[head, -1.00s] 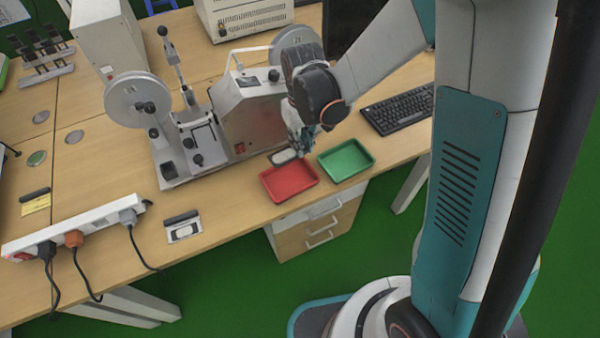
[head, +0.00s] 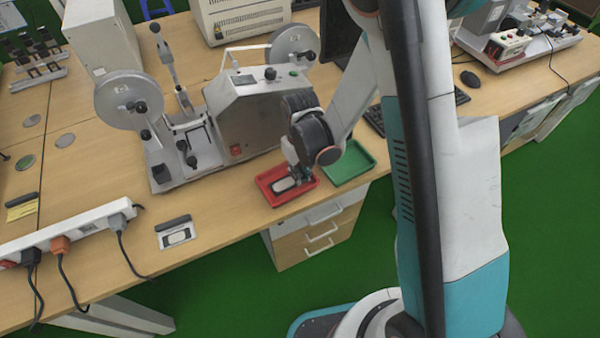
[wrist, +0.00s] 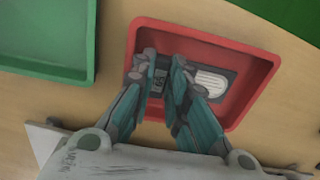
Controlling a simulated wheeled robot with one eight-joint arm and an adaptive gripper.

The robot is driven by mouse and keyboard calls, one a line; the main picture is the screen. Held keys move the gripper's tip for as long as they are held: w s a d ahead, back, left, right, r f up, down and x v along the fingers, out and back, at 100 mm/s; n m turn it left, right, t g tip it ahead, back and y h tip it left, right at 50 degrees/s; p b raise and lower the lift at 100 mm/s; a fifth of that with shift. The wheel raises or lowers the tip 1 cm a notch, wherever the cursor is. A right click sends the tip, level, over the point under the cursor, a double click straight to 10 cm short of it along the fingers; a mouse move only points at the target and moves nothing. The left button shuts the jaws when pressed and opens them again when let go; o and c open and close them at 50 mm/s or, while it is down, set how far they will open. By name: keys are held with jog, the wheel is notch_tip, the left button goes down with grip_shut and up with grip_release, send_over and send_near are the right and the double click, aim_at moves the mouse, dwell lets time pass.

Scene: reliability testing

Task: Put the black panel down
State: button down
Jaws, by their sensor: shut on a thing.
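The black panel (wrist: 228,74), with a white rounded label and a printed patch, lies within the outline of the red tray (wrist: 261,92) in the wrist view. My gripper (wrist: 165,62) is shut on its middle, with the fingers covering part of it. In the head view the panel (head: 284,185) shows low in the red tray (head: 272,197), below my gripper (head: 298,175). I cannot tell whether it touches the tray floor.
A green tray (head: 348,168) stands just right of the red one. A reel machine (head: 245,115) stands behind them. A power strip (head: 75,232) and a small labelled piece (head: 178,238) lie to the left. The table's front edge is close to the trays.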

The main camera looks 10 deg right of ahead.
jog(key=shift+f, duration=0.15)
jog(key=c, duration=1.8)
grip_release()
jog(key=shift+c, duration=0.2)
jog(key=s+d+r+m+t+p, duration=0.1)
jog(key=s+d+r+t+p, duration=0.15)
jog(key=r, duration=1.05)
jog(key=s+d+r+m+t+p, duration=0.1)
jog(key=s+d+r+p, duration=0.15)
jog(key=r, duration=1.15)
jog(key=s+d+r+m+t, duration=0.2)
jog(key=s+d+r, duration=0.3)
jog(key=s, duration=0.5)
jog(key=shift+r+t, duration=0.85)
jog(key=shift+r, duration=0.05)
